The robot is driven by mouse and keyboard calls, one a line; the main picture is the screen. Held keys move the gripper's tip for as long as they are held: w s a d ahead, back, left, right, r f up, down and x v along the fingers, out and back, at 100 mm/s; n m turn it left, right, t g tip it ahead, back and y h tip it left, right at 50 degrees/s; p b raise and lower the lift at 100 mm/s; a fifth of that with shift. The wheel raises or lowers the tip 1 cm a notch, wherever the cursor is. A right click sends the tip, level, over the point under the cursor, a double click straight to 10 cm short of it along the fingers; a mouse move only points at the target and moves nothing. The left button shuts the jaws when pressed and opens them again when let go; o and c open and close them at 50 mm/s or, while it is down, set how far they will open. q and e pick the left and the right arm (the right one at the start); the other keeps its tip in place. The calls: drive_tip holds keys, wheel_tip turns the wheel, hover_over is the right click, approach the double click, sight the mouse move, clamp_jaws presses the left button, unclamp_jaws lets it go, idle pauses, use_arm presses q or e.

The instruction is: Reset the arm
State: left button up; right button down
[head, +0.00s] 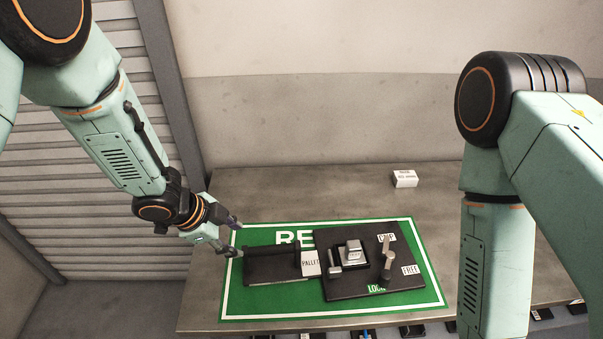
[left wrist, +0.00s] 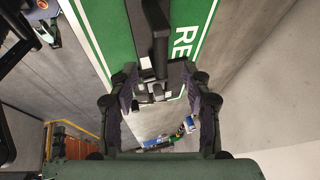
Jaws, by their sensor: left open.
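My left arm comes in from the upper left in the head view. Its gripper (head: 238,236) is open at the left edge of the green mat (head: 240,305), close to the end of a black handle bar (head: 268,251). In the left wrist view the open fingers (left wrist: 160,105) have the bar (left wrist: 158,40) between and beyond them, with no visible grip on it. My right arm shows at the right of the head view, but its gripper is out of the picture.
A dark pallet plate (head: 345,292) with a metal clamp, a lever (head: 387,258) and labels lies on the mat. A small white box (head: 405,178) stands at the back of the grey table (head: 330,195). Several dark items line the front edge. The table's back is mostly clear.

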use_arm(q)
drive_tip(key=s+a+f+n+b, duration=0.1)
drive_tip(key=s+f+n+b, duration=0.2)
drive_tip(key=s+f+n, duration=0.1)
drive_tip(key=s+a+f+n+y+b, duration=0.1)
drive_tip(key=s+a+f+n+b, duration=0.1)
drive_tip(key=s+f+n, duration=0.3)
drive_tip(key=s+a+f+n+b, duration=0.2)
drive_tip(key=s+f+n+b, duration=0.2)
drive_tip(key=s+f, duration=0.1)
drive_tip(key=shift+s+a+f+n+y, duration=0.15)
drive_tip(key=shift+f+n+y, duration=0.2)
drive_tip(key=shift+f, duration=0.55)
drive_tip(key=s+a+f+n+g+y+b, duration=0.1)
drive_tip(key=s+a+f+n+b, duration=0.1)
drive_tip(key=s+f+b, duration=0.4)
drive_tip(key=s+a+f+n+g+y+b, duration=0.1)
drive_tip(key=s+a+f+n+g+b, duration=0.1)
drive_tip(key=s+f+b, duration=0.3)
drive_tip(key=s+a+f, duration=0.1)
drive_tip(key=s+f, duration=0.2)
drive_tip(key=s, duration=0.3)
drive_tip(key=shift+f+y+b, duration=0.3)
drive_tip(key=shift+y+b, duration=0.05)
drive_tip(key=shift+b, duration=0.05)
drive_tip(key=shift+a+n, duration=0.1)
drive_tip(key=shift+n, duration=0.15)
